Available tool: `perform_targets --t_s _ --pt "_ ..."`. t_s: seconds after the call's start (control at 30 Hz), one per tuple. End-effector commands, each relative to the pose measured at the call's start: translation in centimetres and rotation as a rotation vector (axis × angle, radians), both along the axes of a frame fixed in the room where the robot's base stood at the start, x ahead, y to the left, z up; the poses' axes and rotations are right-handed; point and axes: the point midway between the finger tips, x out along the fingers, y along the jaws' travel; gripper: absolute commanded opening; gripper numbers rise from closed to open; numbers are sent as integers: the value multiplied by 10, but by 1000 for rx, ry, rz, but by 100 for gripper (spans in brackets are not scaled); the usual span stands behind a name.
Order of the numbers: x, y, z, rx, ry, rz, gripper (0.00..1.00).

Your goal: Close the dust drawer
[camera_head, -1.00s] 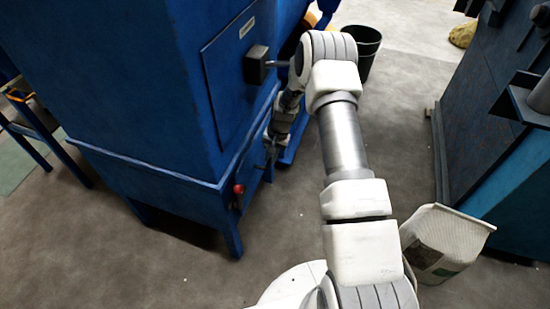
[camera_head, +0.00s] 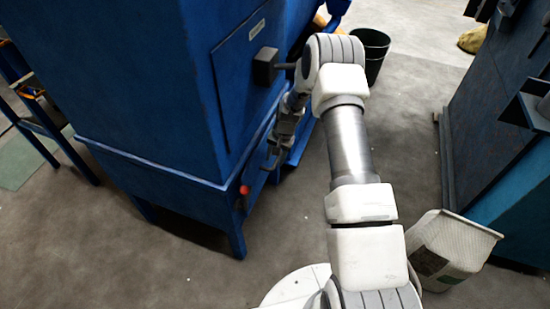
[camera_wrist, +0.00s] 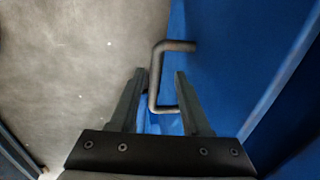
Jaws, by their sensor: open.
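The blue drum blaster cabinet (camera_head: 130,80) stands at left in the head view. A dark U-shaped handle (camera_head: 270,160) shows low on its side, by my gripper (camera_head: 277,148). In the wrist view, the handle (camera_wrist: 154,78) sticks out from a blue face (camera_wrist: 235,50), which I take to be the dust drawer's front. My gripper (camera_wrist: 160,88) is open, with one finger on each side of the handle's lower part. I cannot tell whether either finger touches it. How far the drawer stands out is hidden by my arm.
A dark door knob (camera_head: 265,66) sticks out close to my arm. A red button (camera_head: 244,190) sits on the cabinet's lower frame. A black bin (camera_head: 372,55) stands behind, a white sack (camera_head: 452,250) at right. Grey floor (camera_head: 300,215) in front is clear.

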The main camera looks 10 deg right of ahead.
Motion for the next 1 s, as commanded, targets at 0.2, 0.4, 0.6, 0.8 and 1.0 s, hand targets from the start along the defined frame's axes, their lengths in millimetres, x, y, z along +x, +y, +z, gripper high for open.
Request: perform_targets --t_s 0.2,0.4,0.6,0.8,1.0 --pt "-2 -5 36 0 -2 -1 47" --pt "-5 -9 64 1 -3 0 47" --pt "-7 -10 72 1 0 1 47" --pt "-7 -10 71 1 0 1 47" --pt "-7 -10 71 1 -1 1 47"
